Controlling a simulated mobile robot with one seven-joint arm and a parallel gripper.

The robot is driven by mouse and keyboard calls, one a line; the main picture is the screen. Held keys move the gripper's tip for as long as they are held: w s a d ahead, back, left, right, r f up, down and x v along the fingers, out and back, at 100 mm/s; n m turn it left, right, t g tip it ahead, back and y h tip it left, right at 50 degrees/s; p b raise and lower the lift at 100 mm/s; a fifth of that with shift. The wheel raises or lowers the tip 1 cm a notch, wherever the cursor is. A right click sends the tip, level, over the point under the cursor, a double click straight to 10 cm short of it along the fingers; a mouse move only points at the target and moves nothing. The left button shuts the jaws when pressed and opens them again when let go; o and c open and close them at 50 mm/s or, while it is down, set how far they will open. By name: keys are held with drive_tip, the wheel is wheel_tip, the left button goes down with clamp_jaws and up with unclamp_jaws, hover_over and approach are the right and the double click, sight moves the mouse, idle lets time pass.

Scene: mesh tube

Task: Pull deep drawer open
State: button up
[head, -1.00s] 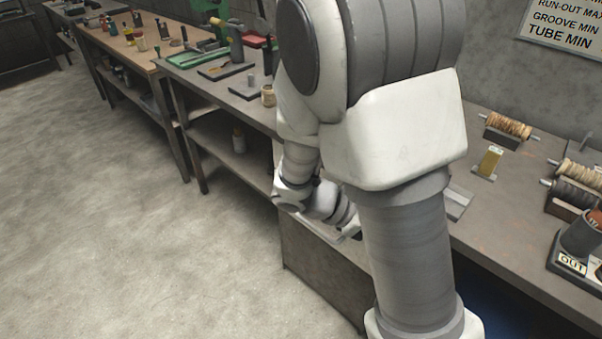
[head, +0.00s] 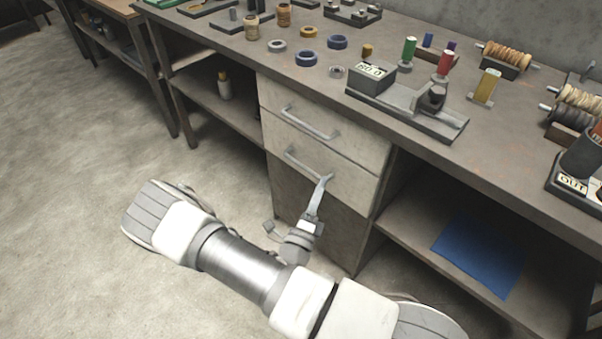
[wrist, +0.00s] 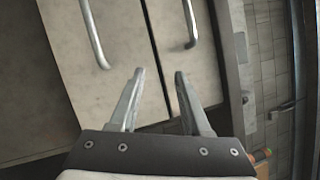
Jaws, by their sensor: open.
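Two pale drawers sit one above the other under the workbench in the head view. The lower drawer (head: 345,182), the taller front, has a grey bar handle (head: 303,162); in the wrist view this drawer (wrist: 110,55) is on the left with its handle (wrist: 93,35). The upper drawer (head: 350,140) has its own handle (head: 308,124), seen in the wrist view at right (wrist: 191,28). Both fronts look closed. My gripper (head: 324,180) is open and empty near the lower handle's right end. In the wrist view my fingertips (wrist: 160,73) straddle the gap between drawers, apart from both handles.
The workbench top (head: 450,160) carries a grey fixture (head: 410,110), tape rings and spools. An open shelf with a blue sheet (head: 482,255) lies right of the drawers, another shelf (head: 215,95) left. The concrete floor (head: 80,180) in front is clear.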

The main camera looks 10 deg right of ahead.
sight(302, 166)
drive_tip(key=s+a+f+n+t+y+b, duration=0.15)
drive_tip(key=a+f+n+y, duration=0.25)
drive_tip(key=f+n+y, duration=0.5)
drive_tip(key=shift+t+h, duration=0.25)
drive_tip(key=shift+h, duration=0.15)
drive_tip(key=w+d+b, duration=0.1)
drive_tip(key=w, duration=0.4)
drive_tip(key=w+r+b, duration=0.1)
drive_tip(key=w+b, duration=0.1)
drive_tip(key=w, duration=0.4)
drive_tip(key=w+d+b, duration=0.1)
drive_tip(key=w, duration=0.5)
drive_tip(key=shift+w+d+r, duration=0.15)
drive_tip(key=shift+w+d, duration=0.1)
drive_tip(key=shift+d, duration=0.1)
drive_tip(key=shift+c, duration=0.2)
clamp_jaws()
